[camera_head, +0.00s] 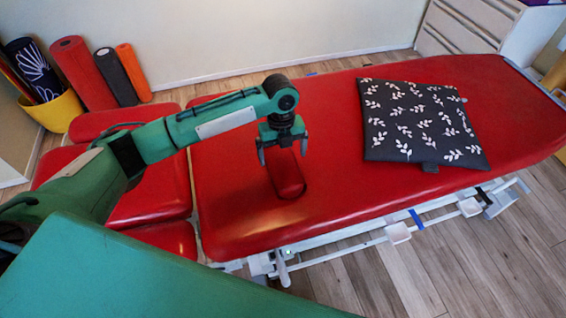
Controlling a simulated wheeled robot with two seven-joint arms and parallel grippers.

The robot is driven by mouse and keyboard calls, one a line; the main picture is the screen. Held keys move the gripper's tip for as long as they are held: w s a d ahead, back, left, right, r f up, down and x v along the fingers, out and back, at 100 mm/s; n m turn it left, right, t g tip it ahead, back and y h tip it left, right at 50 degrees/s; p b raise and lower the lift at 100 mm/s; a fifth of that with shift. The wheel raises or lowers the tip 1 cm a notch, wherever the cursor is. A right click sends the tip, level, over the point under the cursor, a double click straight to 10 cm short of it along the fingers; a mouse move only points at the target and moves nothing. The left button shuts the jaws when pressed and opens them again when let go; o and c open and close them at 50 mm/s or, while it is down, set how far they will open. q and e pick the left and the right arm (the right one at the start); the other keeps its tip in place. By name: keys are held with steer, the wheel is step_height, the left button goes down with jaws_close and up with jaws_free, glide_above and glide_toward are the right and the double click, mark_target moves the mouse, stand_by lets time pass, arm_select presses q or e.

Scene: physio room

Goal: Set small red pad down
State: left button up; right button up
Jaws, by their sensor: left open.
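The small red pad (288,178) is a narrow, round-ended piece, darker along its near edge. It appears to lie on the red treatment table (235,215), near the left end of the long section. My left gripper (283,154) is open at the pad's far end, with one finger to each side. The gripper hides part of that end, and I cannot tell whether the fingers touch the pad. My right gripper is not in view.
A dark cushion with white leaves (421,122) lies on the table to the right. Rolled mats (84,73) and a yellow basket (55,110) stand at the back left. A white cabinet (480,25) stands at the back right. The table around the pad is clear.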

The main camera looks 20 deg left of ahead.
mark_target(282, 158)
arm_select(q)
steer(key=r, duration=0.6)
steer(key=shift+w+a+r, duration=0.15)
steer(key=shift+w+r, duration=0.1)
steer(key=shift+r, duration=0.1)
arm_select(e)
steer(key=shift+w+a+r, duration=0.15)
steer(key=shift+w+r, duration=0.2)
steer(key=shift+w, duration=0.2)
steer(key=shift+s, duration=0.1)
